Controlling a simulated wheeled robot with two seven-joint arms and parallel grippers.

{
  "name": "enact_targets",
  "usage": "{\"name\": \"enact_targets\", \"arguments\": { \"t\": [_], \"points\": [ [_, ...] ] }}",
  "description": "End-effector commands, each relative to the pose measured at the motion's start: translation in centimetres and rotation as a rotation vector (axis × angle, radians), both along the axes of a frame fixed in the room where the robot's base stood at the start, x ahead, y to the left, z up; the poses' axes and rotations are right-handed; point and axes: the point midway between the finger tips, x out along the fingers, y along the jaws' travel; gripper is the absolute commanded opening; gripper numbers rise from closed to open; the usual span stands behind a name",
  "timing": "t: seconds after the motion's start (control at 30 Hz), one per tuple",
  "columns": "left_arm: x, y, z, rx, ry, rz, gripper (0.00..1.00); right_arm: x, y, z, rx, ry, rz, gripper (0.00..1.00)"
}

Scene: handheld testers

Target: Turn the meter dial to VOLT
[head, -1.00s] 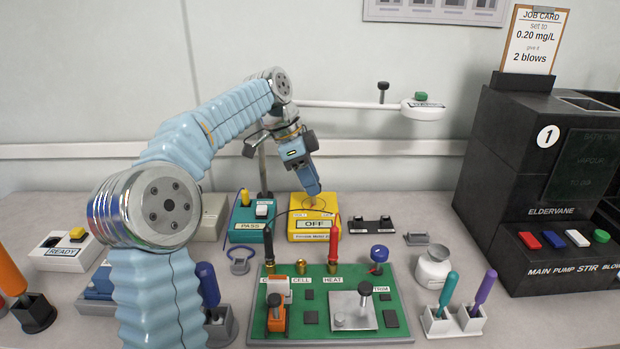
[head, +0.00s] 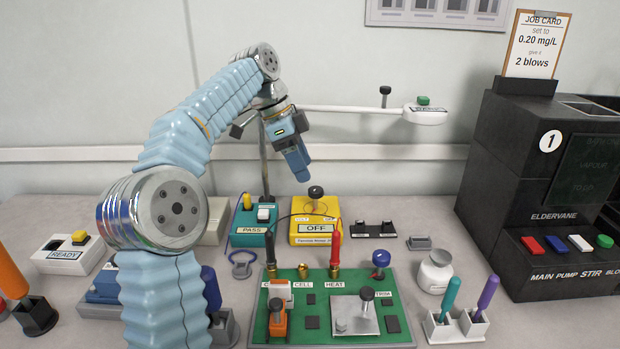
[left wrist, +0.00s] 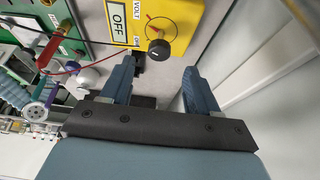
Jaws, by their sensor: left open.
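The yellow meter (head: 312,238) stands on the bench behind the green board, and its front window reads OFF. Its black dial knob (head: 316,192) stands up from the top face. In the left wrist view the knob (left wrist: 159,49) shows a small white mark, beside a drawn arc and a VOLT label (left wrist: 140,12); a second label near the knob is too small to read surely. My left gripper (head: 302,177) hangs above and slightly left of the knob. In the wrist view its fingers (left wrist: 160,82) are apart and empty, with the knob beyond the fingertips. My right gripper is not seen.
A teal PASS box (head: 248,226) stands close left of the meter. Red (head: 336,246) and black (head: 270,250) probes stand upright in front, with thin leads. A white arm with a green button (head: 423,101) extends at the back right. A black machine (head: 535,220) fills the right side.

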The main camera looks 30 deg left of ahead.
Motion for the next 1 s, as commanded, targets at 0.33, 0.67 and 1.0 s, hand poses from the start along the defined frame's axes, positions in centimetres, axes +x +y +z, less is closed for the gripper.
{"name": "enact_targets", "arguments": {
  "t": [0.33, 0.67, 1.0],
  "points": [
    [-4.7, 7.8, -0.4, 0.002, 0.005, 0.008, 0.60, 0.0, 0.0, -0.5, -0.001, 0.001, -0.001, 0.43],
    [-6.0, 9.9, -0.3, 0.001, 0.005, 0.004, 0.60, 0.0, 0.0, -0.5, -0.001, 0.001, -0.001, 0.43],
    [-5.6, 9.1, -0.1, 0.009, 0.031, 0.054, 0.61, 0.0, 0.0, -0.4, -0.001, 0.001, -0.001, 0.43]
  ]
}}
